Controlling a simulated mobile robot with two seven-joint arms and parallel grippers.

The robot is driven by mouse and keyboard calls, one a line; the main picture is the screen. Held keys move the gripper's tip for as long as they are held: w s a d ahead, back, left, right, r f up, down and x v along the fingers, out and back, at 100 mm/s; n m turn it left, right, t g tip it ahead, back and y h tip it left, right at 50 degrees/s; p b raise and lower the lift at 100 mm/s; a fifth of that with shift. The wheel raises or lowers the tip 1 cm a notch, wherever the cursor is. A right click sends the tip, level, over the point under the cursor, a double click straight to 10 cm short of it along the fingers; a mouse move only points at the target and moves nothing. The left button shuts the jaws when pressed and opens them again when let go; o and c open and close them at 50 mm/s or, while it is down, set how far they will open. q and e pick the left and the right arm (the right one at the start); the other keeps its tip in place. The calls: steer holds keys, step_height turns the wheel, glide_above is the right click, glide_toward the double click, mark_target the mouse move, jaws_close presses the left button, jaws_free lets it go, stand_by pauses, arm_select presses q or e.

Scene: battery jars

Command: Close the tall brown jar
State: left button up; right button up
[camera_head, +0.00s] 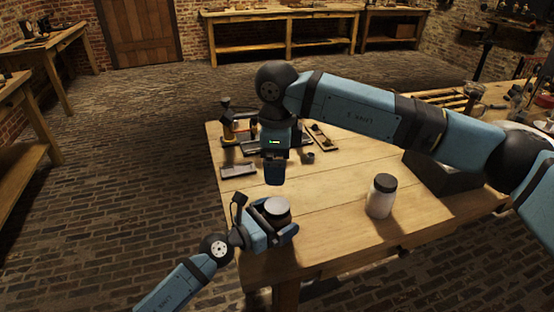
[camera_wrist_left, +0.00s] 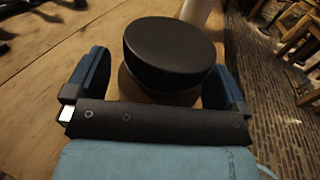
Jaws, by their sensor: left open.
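My left gripper (camera_head: 272,228) is open, with one finger on each side of the jar; contact cannot be told. My right gripper (camera_head: 274,174) hangs pointing down above the table, just behind the jar. Its finger gap is hidden.
A pale jar with a black lid (camera_head: 381,196) stands upright to the right on the wooden table (camera_head: 330,235). Small trays and tools (camera_head: 240,130) lie at the back left. A dark box (camera_head: 440,172) stands at the right. The table between the jars is clear.

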arm_select(q)
steer(key=b+v, duration=0.1)
steer(key=v, duration=1.2)
steer(key=shift+s+a, duration=0.25)
steer(key=shift+a, duration=0.05)
